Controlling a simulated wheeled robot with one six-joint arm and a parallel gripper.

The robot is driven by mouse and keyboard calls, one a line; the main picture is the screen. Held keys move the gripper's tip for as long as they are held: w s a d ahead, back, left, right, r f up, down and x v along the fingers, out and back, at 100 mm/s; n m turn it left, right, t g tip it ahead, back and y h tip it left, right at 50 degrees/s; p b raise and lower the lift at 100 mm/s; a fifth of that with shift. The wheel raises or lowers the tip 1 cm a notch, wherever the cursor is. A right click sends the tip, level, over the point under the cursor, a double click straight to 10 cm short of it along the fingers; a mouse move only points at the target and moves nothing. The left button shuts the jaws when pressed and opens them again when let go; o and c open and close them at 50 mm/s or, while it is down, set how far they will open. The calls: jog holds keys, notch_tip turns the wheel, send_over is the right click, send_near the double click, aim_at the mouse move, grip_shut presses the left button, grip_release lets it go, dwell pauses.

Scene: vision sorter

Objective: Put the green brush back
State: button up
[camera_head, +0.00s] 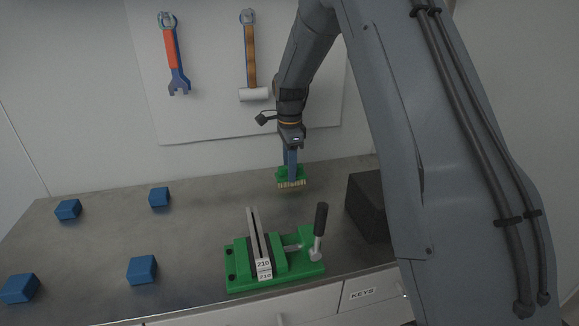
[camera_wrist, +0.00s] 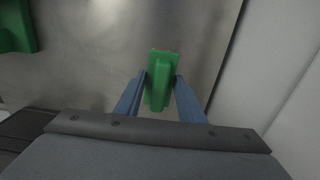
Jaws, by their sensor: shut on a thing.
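The green brush (camera_head: 290,178) with pale bristles hangs bristles down from my gripper (camera_head: 290,165) in the head view. In the wrist view the green brush (camera_wrist: 160,75) sits between the two blue fingers of my gripper (camera_wrist: 161,88), which are shut on it. It appears to be above the grey worktop, behind the green vise; the exact gap under the bristles is hard to tell. The upper part of the brush is partly hidden by the fingers in the head view.
A green vise (camera_head: 240,281) with a black handle stands at the front. A dark box (camera_head: 367,207) is to its right, partly behind my arm. Several blue cubes (camera_head: 143,269) lie on the left. A wrench (camera_head: 172,50) and a mallet (camera_head: 251,60) hang on the white wall panel.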

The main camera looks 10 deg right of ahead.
jog(key=o, duration=1.1)
notch_tip(320, 180, up, 12)
jog(key=b, duration=0.3)
jog(key=shift+r, duration=0.1)
